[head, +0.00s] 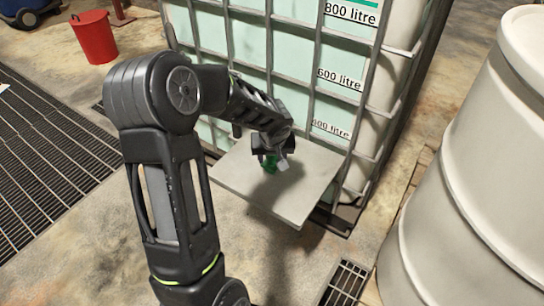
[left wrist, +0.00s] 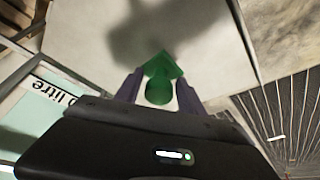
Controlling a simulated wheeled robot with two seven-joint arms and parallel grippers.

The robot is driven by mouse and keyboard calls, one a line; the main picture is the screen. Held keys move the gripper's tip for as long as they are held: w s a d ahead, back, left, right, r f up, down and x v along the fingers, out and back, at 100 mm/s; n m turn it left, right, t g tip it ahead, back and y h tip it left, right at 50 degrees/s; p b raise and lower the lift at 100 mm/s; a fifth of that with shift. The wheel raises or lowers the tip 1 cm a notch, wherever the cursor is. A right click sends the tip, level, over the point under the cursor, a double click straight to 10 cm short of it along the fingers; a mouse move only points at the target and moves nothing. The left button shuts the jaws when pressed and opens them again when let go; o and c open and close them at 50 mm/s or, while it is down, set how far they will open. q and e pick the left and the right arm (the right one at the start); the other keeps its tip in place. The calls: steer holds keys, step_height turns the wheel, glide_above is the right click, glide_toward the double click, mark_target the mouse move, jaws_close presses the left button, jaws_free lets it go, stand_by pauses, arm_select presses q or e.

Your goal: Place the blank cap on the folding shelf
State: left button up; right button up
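The blank cap (left wrist: 159,88) is green, with a round part and an angular part, and sits between the two purple fingers of my left gripper (left wrist: 159,92). I cannot tell whether the cap touches the shelf. My right gripper is not in view.
The caged tank (head: 292,38) with litre marks stands behind the shelf. A large pale drum (head: 470,190) stands at the right. A red bucket (head: 93,38) is at the back left. Floor grating (head: 40,165) lies at the left. Most of the shelf top is bare.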

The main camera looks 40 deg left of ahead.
arm_select(q)
steer(key=shift+o, duration=0.3)
steer(key=shift+r, duration=0.1)
steer(key=shift+r+p, duration=0.15)
steer(key=shift+p, duration=0.15)
steer(key=p+v, duration=0.2)
steer(key=v, duration=0.9)
steer(key=shift+s+r, duration=0.2)
steer(key=shift+r, duration=0.15)
steer(key=shift+d, duration=0.15)
steer(key=w+d+f+m+t+h, duration=0.1)
steer(key=w+d+f+m+h, duration=0.15)
steer(key=d+f, duration=0.55)
steer(key=w+d+f+m+t+h, duration=0.1)
steer(key=d+f+m+h, duration=0.3)
steer(key=d, duration=0.6)
steer(key=s+d+f+g, duration=0.2)
steer(key=s+d+f, duration=0.5)
steer(key=s+f, duration=0.2)
steer(key=s+d+f+g, duration=0.2)
steer(key=s+d+f, duration=0.5)
steer(key=s, duration=0.5)
step_height(320, 180, down, 3)
steer(key=shift+r+h, duration=0.2)
steer(key=shift+h, duration=0.15)
